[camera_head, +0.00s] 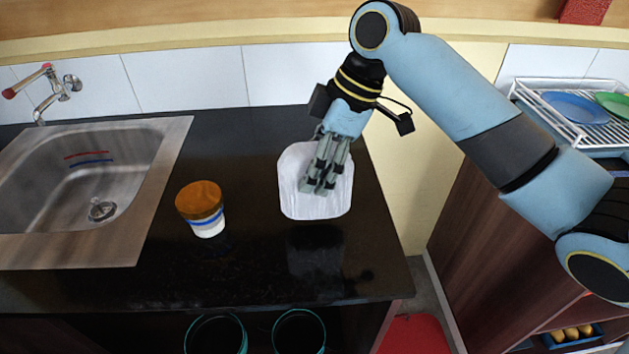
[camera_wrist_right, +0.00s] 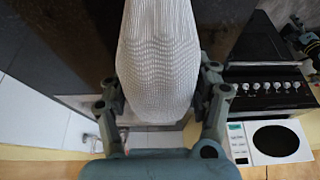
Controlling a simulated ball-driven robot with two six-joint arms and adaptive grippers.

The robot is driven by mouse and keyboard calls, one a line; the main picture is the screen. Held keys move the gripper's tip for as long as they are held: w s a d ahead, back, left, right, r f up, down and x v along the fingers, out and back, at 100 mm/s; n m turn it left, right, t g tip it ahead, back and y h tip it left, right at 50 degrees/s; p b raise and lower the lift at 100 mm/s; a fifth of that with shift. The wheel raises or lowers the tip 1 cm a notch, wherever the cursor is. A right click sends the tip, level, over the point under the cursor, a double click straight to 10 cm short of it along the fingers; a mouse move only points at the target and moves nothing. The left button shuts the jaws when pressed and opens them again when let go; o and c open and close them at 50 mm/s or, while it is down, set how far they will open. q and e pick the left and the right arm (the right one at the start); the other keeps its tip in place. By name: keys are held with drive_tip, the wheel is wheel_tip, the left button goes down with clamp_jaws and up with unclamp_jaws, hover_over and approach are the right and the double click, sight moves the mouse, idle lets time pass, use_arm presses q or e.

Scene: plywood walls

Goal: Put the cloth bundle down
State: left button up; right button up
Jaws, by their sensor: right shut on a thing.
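The cloth bundle (camera_head: 296,203) is white and ribbed, and is over the right part of the black counter in the head view. My right gripper (camera_head: 319,184) points down and is shut on it. In the right wrist view the bundle (camera_wrist_right: 158,58) fills the middle, between the two fingers of the gripper (camera_wrist_right: 160,92). A faint reflection of the bundle shows on the counter below it. I cannot tell whether its underside touches the counter. My left gripper is not in view.
A cup with a brown top (camera_head: 203,208) stands left of the bundle on the black counter (camera_head: 245,270). A steel sink (camera_head: 150,190) with a tap is at the left. A white dish rack (camera_head: 548,112) with plates is at the right. The counter between cup and bundle is clear.

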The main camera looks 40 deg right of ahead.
wheel_tip(320, 180, down, 4)
drive_tip(key=shift+f, duration=0.1)
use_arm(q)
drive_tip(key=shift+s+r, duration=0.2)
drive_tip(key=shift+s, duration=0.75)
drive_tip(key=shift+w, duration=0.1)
use_arm(e)
drive_tip(key=o, duration=1.2)
drive_tip(key=shift+f, duration=0.1)
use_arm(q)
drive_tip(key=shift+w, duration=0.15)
use_arm(e)
drive_tip(key=shift+o, duration=0.2)
drive_tip(key=v, duration=1.1)
drive_tip(key=shift+s+d+r, duration=0.15)
drive_tip(key=shift+r, duration=0.45)
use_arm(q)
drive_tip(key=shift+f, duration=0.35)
